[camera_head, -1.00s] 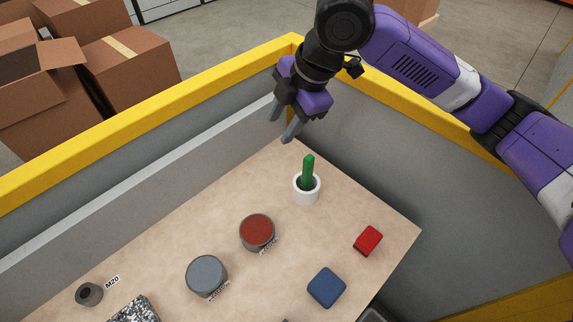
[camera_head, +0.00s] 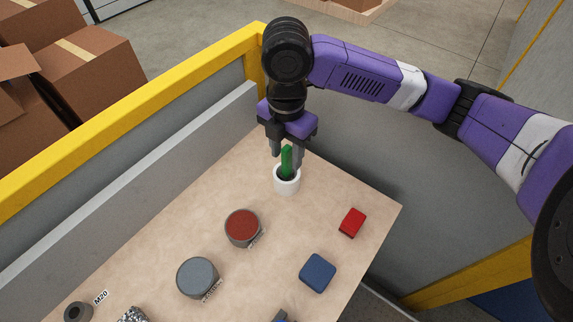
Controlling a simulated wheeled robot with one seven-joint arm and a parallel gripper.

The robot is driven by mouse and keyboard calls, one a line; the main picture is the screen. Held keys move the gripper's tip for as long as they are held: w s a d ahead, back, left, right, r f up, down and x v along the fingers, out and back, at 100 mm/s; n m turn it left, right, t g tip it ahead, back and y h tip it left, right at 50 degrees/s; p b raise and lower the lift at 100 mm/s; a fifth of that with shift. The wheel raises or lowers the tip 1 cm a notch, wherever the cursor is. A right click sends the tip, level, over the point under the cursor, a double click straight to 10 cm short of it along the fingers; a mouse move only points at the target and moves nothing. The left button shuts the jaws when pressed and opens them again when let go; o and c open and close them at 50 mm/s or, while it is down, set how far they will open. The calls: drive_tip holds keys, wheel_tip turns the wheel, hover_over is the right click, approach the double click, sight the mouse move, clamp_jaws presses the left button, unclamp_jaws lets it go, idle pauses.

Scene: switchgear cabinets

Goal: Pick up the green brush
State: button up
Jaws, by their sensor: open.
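The green brush (camera_head: 287,158) stands upright in a white cup (camera_head: 287,185) near the far corner of the wooden table. Only its green upper part shows; its lower end is hidden in the cup. My gripper (camera_head: 286,156) points down at the brush, with its fingers apart. One finger shows on each side of the brush's upper part. I cannot tell whether either finger touches it.
On the table (camera_head: 190,215) are a red-topped round tin (camera_head: 242,228), a grey round tin (camera_head: 197,277), a red block (camera_head: 352,223), a blue block (camera_head: 318,273) and a dark ring (camera_head: 78,312). A yellow-topped wall (camera_head: 130,110) runs behind the table.

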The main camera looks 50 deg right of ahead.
drive_tip(key=shift+f, duration=0.8)
drive_tip(key=shift+c, duration=0.4)
clamp_jaws()
drive_tip(key=shift+r, duration=0.1)
wheel_tip(320, 180, up, 20)
